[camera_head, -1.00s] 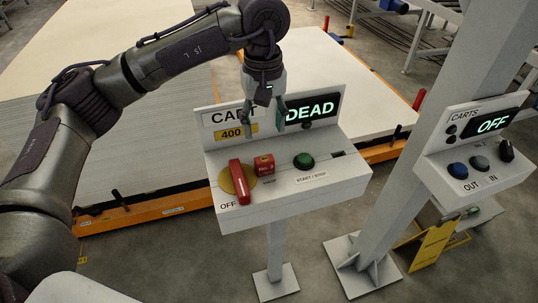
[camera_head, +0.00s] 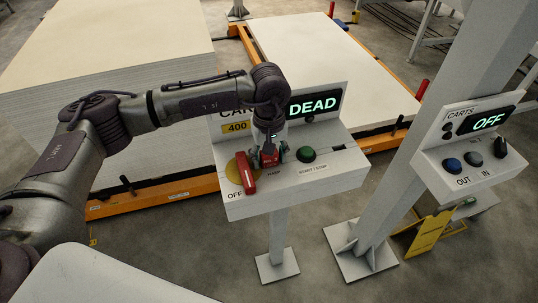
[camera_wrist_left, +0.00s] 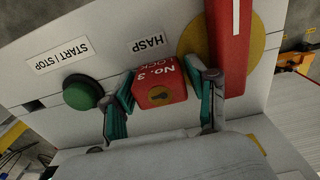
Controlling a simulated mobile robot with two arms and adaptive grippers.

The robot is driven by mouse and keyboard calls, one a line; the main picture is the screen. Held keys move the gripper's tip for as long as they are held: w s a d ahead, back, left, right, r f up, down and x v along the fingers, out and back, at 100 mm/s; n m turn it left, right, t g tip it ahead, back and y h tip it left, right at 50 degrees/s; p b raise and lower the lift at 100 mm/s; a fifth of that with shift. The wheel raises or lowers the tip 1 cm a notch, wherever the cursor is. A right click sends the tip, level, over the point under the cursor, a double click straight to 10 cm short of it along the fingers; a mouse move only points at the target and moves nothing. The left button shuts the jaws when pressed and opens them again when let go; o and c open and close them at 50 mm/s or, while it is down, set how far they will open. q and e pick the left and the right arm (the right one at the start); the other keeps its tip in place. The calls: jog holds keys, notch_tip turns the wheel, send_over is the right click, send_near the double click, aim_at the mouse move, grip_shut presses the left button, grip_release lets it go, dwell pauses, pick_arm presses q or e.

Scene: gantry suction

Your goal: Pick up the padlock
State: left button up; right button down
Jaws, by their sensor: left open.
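The padlock (camera_head: 269,159) is a small red block on the sloped face of the panel, beside the red handle. In the left wrist view the padlock (camera_wrist_left: 158,84) shows the words "No. 3 LOCK" and a keyhole on a yellowish disc. My left gripper (camera_head: 270,154) is low over it, partly covering it. In the left wrist view the teal fingers of my left gripper (camera_wrist_left: 160,95) are open, one on each side of the padlock, with a small gap showing at both sides. My right gripper is not in view.
The red handle (camera_head: 246,174) on its yellow disc stands close to the padlock. A green button (camera_head: 306,155) is on the other side. A display reading DEAD (camera_head: 313,104) rises behind. A second panel (camera_head: 470,160) and a thick grey post (camera_head: 405,150) stand to the right.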

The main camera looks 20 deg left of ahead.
pick_arm(q)
jog(key=c, duration=1)
jog(key=shift+r, duration=0.1)
